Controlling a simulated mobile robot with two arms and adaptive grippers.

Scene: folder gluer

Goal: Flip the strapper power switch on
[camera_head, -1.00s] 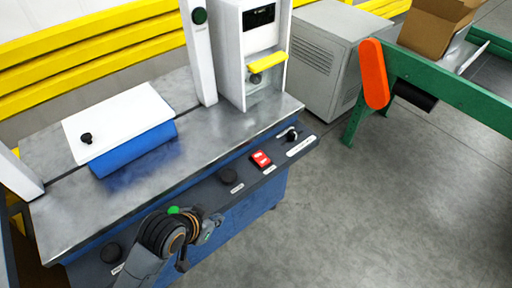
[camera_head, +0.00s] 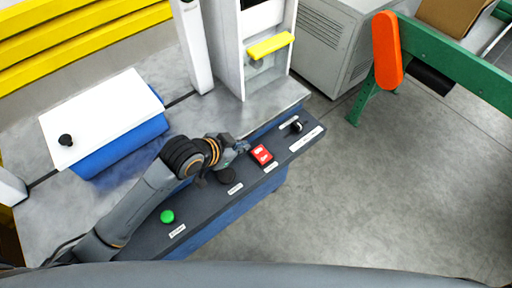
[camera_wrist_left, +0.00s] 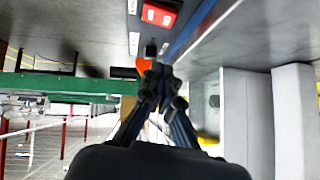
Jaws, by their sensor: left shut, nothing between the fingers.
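The strapper's red rocker switch (camera_head: 261,154) sits on the dark control panel (camera_head: 205,207) along the front edge of the machine. It also shows at the top of the left wrist view (camera_wrist_left: 158,14), with white marks on its face. Which way it is rocked I cannot tell. My left gripper (camera_head: 241,147) is shut and empty, just left of the switch in the head view, with a small apparent gap. Its closed fingertips (camera_wrist_left: 160,72) show below the switch in the left wrist view. My right gripper is not in view.
On the panel are a green button (camera_head: 167,216), a black round button (camera_head: 226,175) and a rotary knob (camera_head: 296,126). A blue box with a white top (camera_head: 103,118) lies on the metal table. A white column with a yellow bar (camera_head: 270,45) stands behind the switch.

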